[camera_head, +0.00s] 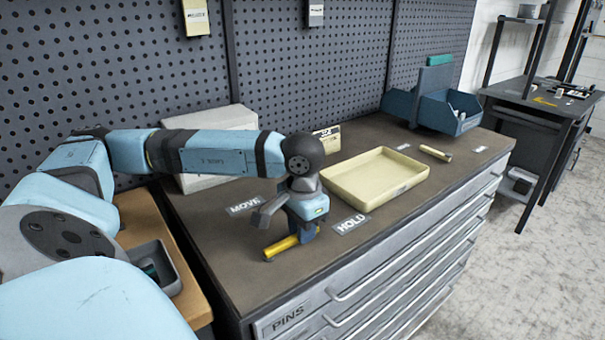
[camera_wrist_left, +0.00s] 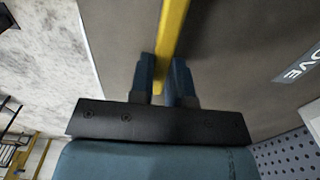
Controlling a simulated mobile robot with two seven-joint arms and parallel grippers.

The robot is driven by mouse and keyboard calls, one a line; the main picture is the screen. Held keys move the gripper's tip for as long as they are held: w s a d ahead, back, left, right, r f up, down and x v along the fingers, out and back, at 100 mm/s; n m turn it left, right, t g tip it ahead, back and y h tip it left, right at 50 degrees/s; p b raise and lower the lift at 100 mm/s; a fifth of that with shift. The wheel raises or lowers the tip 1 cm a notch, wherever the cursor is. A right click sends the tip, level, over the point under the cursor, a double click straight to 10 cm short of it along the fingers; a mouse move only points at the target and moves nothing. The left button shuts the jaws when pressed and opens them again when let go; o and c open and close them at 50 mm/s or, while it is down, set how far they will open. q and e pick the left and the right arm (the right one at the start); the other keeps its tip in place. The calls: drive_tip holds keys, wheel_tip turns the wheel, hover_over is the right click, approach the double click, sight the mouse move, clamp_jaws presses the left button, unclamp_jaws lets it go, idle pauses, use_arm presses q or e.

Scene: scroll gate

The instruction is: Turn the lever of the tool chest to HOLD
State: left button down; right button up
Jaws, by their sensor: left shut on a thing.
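The yellow lever (camera_head: 282,246) lies low over the brown top of the tool chest (camera_head: 225,255), near its front left part. My left gripper (camera_head: 304,232) is shut on the lever, at the end nearer the HOLD label (camera_head: 351,224). The visible part of the lever runs from the fingers toward the front left. In the left wrist view the yellow bar (camera_wrist_left: 173,28) passes between the two blue fingers of the gripper (camera_wrist_left: 164,72). The MOVE label (camera_head: 245,205) lies behind and left of the gripper. My right gripper is not in view.
A cream tray (camera_head: 345,192) sits right behind the HOLD label. A pale box (camera_head: 212,122) stands at the back, behind my left arm. A blue bin (camera_head: 437,118) and a small cylinder (camera_head: 435,153) are farther right. A grey pegboard (camera_head: 300,60) rises behind.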

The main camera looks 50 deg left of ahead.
use_arm(q)
drive_tip(key=c, duration=1.1)
unclamp_jaws()
wheel_tip(320, 180, up, 14)
drive_tip(key=shift+f+p, duration=0.1)
drive_tip(key=shift+p, duration=1.1)
